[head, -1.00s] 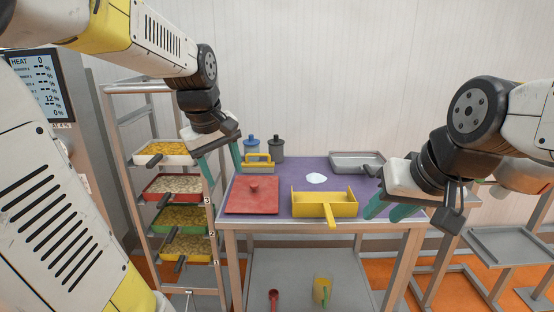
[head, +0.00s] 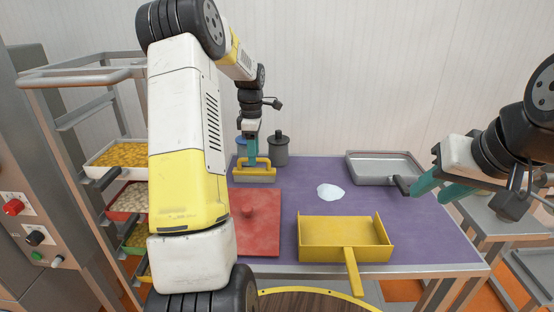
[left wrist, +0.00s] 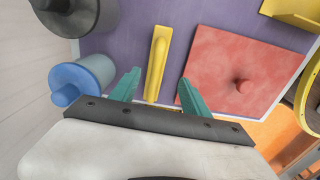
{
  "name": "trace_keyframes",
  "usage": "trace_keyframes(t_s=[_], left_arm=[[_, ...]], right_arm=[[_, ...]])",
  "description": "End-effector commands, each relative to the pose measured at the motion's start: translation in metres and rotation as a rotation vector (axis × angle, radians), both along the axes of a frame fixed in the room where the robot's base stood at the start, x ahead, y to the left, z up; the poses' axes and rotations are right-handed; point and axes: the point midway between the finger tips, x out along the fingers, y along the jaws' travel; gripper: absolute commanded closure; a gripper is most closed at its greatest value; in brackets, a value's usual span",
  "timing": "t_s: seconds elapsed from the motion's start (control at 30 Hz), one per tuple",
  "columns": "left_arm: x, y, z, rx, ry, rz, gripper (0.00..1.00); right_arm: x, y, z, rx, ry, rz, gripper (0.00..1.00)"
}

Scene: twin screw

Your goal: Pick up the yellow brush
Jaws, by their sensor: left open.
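The yellow brush (head: 255,175) stands at the back left of the purple table top, its loop-like handle upward. My left gripper (head: 251,158) is just above it, pointing down. In the left wrist view, the brush (left wrist: 158,60) appears as a long yellow bar between the two open teal fingers (left wrist: 160,90), with space on both sides. Whether a finger touches the handle cannot be told. My right gripper (head: 430,192) is over the right side of the table, its fingers apart and empty.
A red lid-like board (head: 259,225) lies in front of the brush. A blue container (left wrist: 85,78) and a grey container (head: 279,150) stand behind it. A yellow dustpan (head: 340,233), white powder (head: 330,191) and a metal tray (head: 385,165) are further right.

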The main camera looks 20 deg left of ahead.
Motion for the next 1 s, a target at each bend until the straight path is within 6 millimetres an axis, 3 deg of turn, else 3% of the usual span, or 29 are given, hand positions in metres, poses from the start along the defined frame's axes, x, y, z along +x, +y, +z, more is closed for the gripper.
trace_keyframes(t_s=[0.27,0.7,1.0], left_arm=[[0.003,0.005,-0.021,0.000,0.010,0.037,0.45],[-0.002,0.006,-0.078,-0.001,0.009,0.035,0.45],[-0.002,0.006,-0.085,-0.001,0.007,0.035,0.45]], right_arm=[[0.000,0.000,0.000,0.000,0.000,0.000,0.64],[0.000,0.000,0.000,0.000,0.000,0.000,0.64],[0.000,0.000,0.000,0.000,0.000,0.000,0.64]])
